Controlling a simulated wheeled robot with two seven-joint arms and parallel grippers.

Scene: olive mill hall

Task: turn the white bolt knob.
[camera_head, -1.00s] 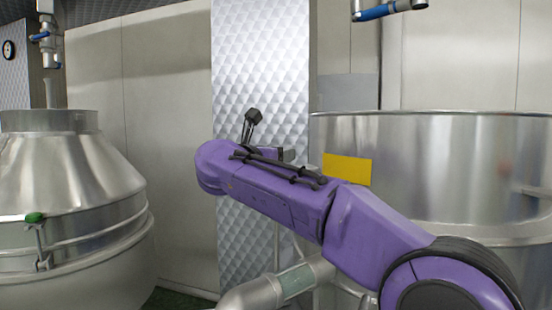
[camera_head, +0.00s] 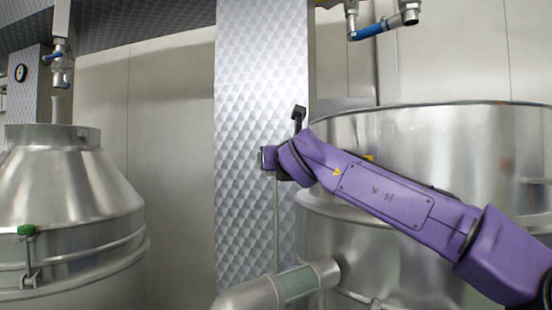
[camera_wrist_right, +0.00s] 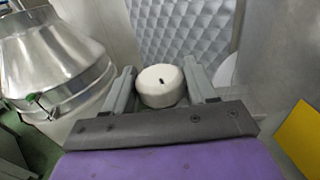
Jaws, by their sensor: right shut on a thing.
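The white bolt knob (camera_wrist_right: 160,88) is a short round white piece with a small dark slot in its top, seen in the right wrist view. My right gripper (camera_wrist_right: 159,68) has one grey finger on either side of it and is shut on it. In the head view my purple right arm reaches in from the right, and its gripper end (camera_head: 268,158) is in front of the quilted metal panel. I cannot make out the knob in the head view. My left gripper is not in view.
A large steel vat (camera_head: 430,150) stands behind my right arm. A cone-topped steel tank (camera_head: 65,190) with a green-handled clamp (camera_head: 27,230) is at the left. A quilted metal column (camera_head: 245,100) stands between them. A thick pipe (camera_head: 260,292) runs low in front. A yellow plate (camera_wrist_right: 302,138) shows at right.

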